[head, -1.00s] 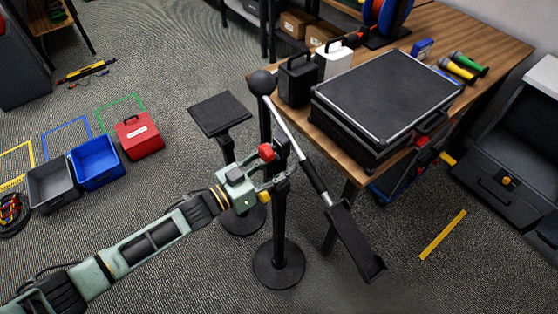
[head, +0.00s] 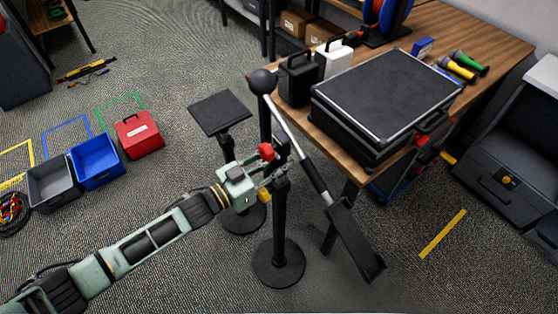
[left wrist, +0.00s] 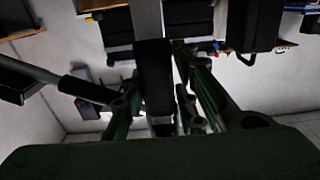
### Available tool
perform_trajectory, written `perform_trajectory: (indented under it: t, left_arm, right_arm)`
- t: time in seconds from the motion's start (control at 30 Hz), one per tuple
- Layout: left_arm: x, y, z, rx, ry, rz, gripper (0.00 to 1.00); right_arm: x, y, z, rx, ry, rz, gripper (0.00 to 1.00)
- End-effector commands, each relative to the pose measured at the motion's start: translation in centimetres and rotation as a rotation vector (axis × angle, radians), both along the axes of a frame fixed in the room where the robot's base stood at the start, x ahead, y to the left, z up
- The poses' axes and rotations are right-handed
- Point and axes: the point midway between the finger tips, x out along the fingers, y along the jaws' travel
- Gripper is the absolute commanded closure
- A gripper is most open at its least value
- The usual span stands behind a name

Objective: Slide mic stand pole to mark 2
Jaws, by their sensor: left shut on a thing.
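The black mic stand stands upright beside the table, with its round base (head: 279,263) on the carpet and its pole (head: 281,222) above it. A slanted silver and black boom (head: 298,148) crosses its top, with a dark ball (head: 262,82) at the upper end and a black block (head: 353,238) at the lower end. A red knob (head: 266,151) shows by the clamp area. My left gripper (head: 275,181) is shut on the pole from the left; in the left wrist view the dark pole (left wrist: 155,75) stands between the fingers. I cannot make out any marks on the pole. My right gripper is not in view.
A wooden table (head: 500,45) with a black case (head: 385,95) stands close on the right. A second stand with a square black plate (head: 220,113) is behind the gripper. Bins, one blue (head: 97,163), lie on the left. Carpet in front is clear.

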Motion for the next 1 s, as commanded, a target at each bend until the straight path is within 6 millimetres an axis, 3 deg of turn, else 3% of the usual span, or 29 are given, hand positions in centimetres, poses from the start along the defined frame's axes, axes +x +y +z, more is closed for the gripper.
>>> perform_trajectory:
  t: [0.13, 0.27, 0.73, 0.83, 1.0]
  left_arm:
    - [-0.3, -0.2, 0.4, 0.002, -0.003, -0.006, 1.00]
    - [-0.2, -0.2, 2.2, 0.001, -0.007, -0.007, 1.00]
    - [0.0, -0.3, 12.7, -0.007, -0.019, -0.007, 1.00]
    - [0.0, -0.3, 13.8, -0.006, -0.018, -0.007, 1.00]
    - [0.1, -0.3, 13.9, -0.006, -0.018, -0.006, 1.00]
  right_arm:
    - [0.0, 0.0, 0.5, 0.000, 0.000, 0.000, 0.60]
    - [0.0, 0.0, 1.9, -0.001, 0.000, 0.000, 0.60]
    - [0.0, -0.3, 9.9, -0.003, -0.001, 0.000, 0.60]
    - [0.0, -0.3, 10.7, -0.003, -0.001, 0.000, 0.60]
    - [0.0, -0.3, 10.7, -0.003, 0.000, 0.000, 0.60]
